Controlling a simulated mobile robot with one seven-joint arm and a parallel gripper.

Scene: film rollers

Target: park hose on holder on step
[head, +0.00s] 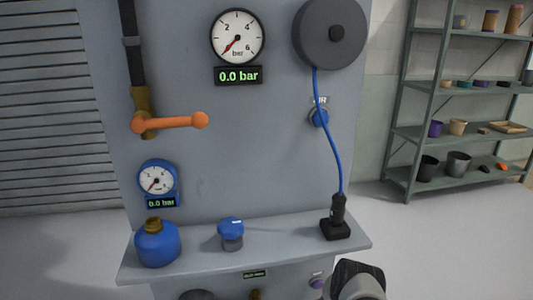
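The blue hose (331,142) hangs from a dark round reel (312,38) at the upper right of the panel. It runs down to a black end piece (338,208) that stands upright at the black holder (335,231). The holder sits on the right part of the grey step (285,236). The end piece looks seated in the holder, but I cannot see how deep. A black and grey part, seemingly of my arm, shows at the bottom edge, right of centre. My gripper's fingers are not visible.
A blue bottle (157,245) and a blue-capped fitting (231,234) stand on the step. An orange lever (170,122) sticks out on the left. Gauges (237,37) read 0.0 bar. A shelf rack (460,130) stands at the right. The step is clear between fitting and holder.

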